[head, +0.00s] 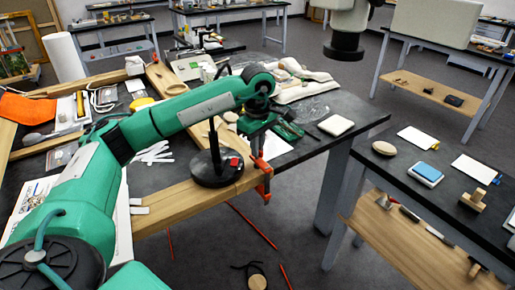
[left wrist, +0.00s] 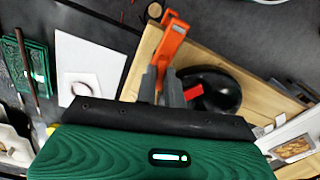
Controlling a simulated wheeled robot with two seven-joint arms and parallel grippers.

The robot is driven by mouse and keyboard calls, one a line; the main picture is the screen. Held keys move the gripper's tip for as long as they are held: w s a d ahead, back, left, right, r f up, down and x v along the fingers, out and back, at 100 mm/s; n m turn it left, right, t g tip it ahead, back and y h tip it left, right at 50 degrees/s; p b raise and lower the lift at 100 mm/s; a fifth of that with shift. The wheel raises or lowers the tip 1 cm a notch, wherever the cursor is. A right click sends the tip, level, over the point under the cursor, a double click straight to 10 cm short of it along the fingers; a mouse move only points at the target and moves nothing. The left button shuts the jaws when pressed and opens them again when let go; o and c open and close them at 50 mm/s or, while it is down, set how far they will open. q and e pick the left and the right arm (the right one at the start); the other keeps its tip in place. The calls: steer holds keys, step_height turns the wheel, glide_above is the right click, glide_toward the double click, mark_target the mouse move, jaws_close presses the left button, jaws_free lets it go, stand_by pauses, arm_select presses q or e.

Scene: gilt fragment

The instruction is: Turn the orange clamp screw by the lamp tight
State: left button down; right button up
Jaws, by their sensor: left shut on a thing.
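The orange clamp (head: 264,168) grips the edge of the wooden board beside the black lamp base (head: 208,172), which has a red switch. My left gripper (head: 258,135) is above the clamp, reaching down to its upper end. In the left wrist view the orange clamp (left wrist: 172,40) runs up from between the grey fingers of my left gripper (left wrist: 161,86). The gripper is shut on the clamp's upper part; the screw itself is mostly hidden by the fingers. The lamp base (left wrist: 212,90) is close beside the fingers. My right gripper is in neither view.
The dark table (head: 345,108) holds papers, white strips and tools around my left arm. The lamp's thin stem (head: 213,135) stands close to my forearm.

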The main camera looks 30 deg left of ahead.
arm_select(q)
steer(key=shift+r, duration=0.15)
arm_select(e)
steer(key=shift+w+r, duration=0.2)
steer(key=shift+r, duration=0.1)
arm_select(q)
steer(key=shift+w+m, duration=0.1)
steer(key=shift+m, duration=0.2)
steer(key=c, duration=1.5)
jaws_free()
